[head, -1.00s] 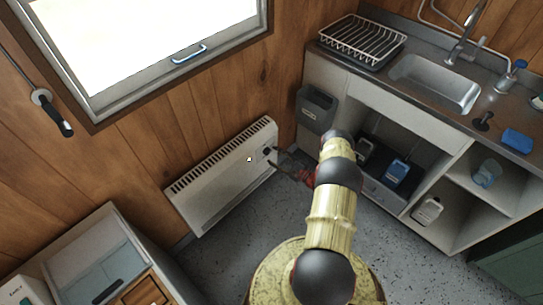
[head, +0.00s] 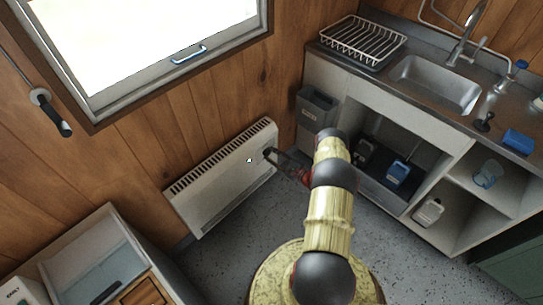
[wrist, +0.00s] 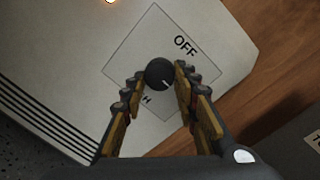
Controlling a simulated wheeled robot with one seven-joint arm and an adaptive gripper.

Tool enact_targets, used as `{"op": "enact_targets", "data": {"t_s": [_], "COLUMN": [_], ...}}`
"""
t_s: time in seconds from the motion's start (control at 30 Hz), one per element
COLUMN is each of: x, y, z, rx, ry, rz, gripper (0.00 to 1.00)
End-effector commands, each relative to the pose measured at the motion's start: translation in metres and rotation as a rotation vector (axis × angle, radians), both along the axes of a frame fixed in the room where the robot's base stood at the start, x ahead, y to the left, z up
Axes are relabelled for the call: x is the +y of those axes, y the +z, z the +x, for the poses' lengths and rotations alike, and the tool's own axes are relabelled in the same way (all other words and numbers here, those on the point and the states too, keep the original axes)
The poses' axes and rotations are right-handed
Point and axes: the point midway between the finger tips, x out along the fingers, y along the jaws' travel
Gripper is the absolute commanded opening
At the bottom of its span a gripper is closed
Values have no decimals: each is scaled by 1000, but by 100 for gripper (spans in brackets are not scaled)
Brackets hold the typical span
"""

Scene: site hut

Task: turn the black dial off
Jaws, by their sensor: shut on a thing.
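The black dial (wrist: 159,73) is round with a pale pointer line. It sits on a square label plate with "OFF" at the upper right and an "H" mark visible at the lower left. Its pointer line points to the lower right in the wrist view, not toward "OFF". The plate is at the right end of the white wall heater (head: 222,178), which also shows in the wrist view (wrist: 60,60). My gripper (wrist: 158,84) is shut on the dial, a fingertip on each side. In the head view my gripper (head: 268,154) reaches the heater's right end and hides the dial.
A small lit lamp (wrist: 110,1) is on the heater. A cabinet (head: 100,250) is at lower left. The floor before the heater is clear.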

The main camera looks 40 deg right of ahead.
Motion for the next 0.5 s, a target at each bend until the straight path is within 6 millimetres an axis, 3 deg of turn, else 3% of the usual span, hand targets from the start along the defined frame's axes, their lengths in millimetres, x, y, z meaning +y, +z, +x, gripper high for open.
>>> {"op": "enact_targets", "data": {"t_s": [0.3,0.5], "x": [1,1], "y": [-1,-1], "z": [0,0], "rx": [1,0], "ry": [1,1], "rz": [1,-10], "gripper": [4,4]}}
